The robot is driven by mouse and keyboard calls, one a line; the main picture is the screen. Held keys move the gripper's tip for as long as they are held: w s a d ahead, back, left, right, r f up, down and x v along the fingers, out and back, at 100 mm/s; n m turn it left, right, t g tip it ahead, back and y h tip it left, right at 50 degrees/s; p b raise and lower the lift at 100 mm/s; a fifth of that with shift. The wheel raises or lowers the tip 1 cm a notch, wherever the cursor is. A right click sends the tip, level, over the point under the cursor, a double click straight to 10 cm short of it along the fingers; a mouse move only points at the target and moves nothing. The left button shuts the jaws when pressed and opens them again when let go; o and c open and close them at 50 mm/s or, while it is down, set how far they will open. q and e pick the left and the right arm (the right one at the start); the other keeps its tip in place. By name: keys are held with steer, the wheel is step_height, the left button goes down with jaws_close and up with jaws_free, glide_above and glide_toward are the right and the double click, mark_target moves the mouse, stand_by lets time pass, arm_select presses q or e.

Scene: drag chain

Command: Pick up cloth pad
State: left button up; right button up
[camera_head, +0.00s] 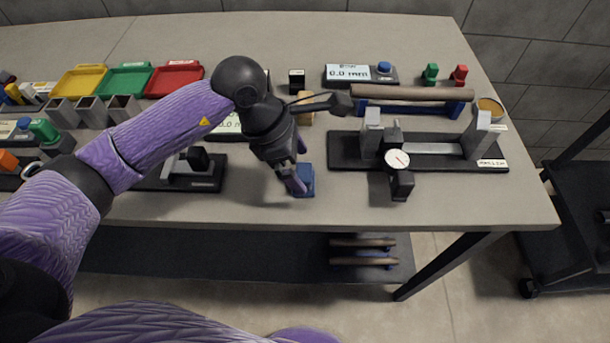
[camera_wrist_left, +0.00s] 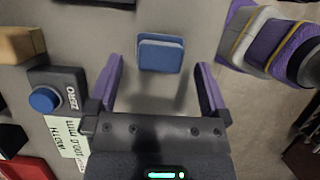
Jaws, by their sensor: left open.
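The cloth pad is a small blue block-like pad (camera_head: 307,180) on the table near its front edge. In the left wrist view the pad (camera_wrist_left: 160,54) lies ahead of the fingertips, centred between them. My left gripper (camera_head: 297,182) is open, with purple fingers, and comes down over the pad, hiding part of it in the head view. In the left wrist view, my left gripper (camera_wrist_left: 160,80) has a finger on each side and nothing between them. I cannot tell the exact height above the pad. My right gripper is not in view.
A dial gauge fixture (camera_head: 450,150) stands to the right. Behind are a digital readout (camera_head: 348,73), a rod on a blue stand (camera_head: 410,93) and a wooden block (camera_head: 305,108). Another black fixture (camera_head: 185,175) is to the left. Yellow, green and red trays (camera_head: 175,79) sit back left.

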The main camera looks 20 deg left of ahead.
mark_target(304, 172)
arm_select(q)
steer(key=shift+x, duration=1.05)
steer(key=shift+d+f, duration=0.15)
steer(key=shift+f, duration=0.2)
jaws_close()
step_height(304, 172, up, 10)
steer(key=shift+f+p, duration=0.2)
steer(key=shift+p, duration=0.9)
steer(key=shift+r, duration=0.3)
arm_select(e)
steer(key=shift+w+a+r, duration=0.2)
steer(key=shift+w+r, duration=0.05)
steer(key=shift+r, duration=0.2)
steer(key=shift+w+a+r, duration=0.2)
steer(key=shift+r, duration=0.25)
